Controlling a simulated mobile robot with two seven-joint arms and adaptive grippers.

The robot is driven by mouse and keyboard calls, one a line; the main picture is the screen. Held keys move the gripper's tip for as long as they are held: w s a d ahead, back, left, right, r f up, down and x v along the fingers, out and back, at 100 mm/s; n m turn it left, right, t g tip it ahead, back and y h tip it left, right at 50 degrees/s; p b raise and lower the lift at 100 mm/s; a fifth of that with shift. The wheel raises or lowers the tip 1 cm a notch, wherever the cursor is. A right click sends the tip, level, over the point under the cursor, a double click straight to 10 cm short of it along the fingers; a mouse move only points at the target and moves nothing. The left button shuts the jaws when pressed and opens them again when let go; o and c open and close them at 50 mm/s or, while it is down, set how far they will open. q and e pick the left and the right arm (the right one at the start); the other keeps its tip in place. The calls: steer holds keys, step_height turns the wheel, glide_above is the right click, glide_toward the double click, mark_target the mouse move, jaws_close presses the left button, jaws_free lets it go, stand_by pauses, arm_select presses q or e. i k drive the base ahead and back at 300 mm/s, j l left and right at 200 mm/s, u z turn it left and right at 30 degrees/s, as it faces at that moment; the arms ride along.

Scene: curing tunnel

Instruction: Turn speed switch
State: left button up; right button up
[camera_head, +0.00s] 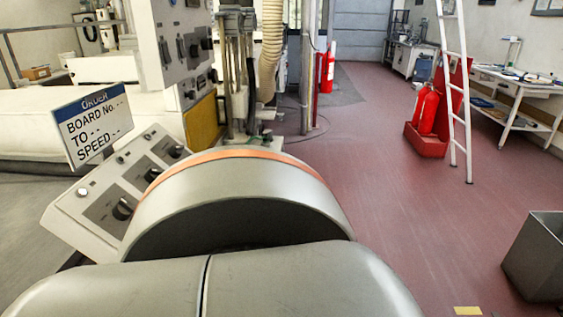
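A sloped white control panel (75,222) stands at the left, with several controls on its face. Dark rotary knobs sit on grey plates: a near knob (123,209), a middle knob (153,174) and a far knob (176,151). Their labels are too small to read, so I cannot tell which is the speed switch. A sign (93,121) above the panel reads "ORDER BOARD No. TO SPEED". Neither of my grippers is in view. My own large grey body parts fill the bottom centre and hide the panel's right side.
An upright cabinet (168,45) with more switches stands behind the panel. A white ladder (467,130) and red fire extinguishers (425,110) stand at the right. A grey metal bin (538,262) is at the lower right. The red floor (385,170) between is clear.

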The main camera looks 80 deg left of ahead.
mark_target(122, 210)
steer(key=u, duration=0.55)
steer(key=l+u, duration=0.1)
steer(key=u, duration=0.5)
steer(key=l+u, duration=0.1)
steer(key=u, duration=0.45)
steer(key=l+u, duration=0.1)
steer(key=u, duration=0.5)
steer(key=l+u, duration=0.1)
steer(key=u, duration=1.05)
steer(key=l+u, duration=0.1)
steer(key=u, duration=1)
steer(key=k+l+z, duration=0.15)
steer(key=k+z, duration=0.2)
steer(key=k+l+z, duration=0.35)
steer(key=i+j, duration=0.1)
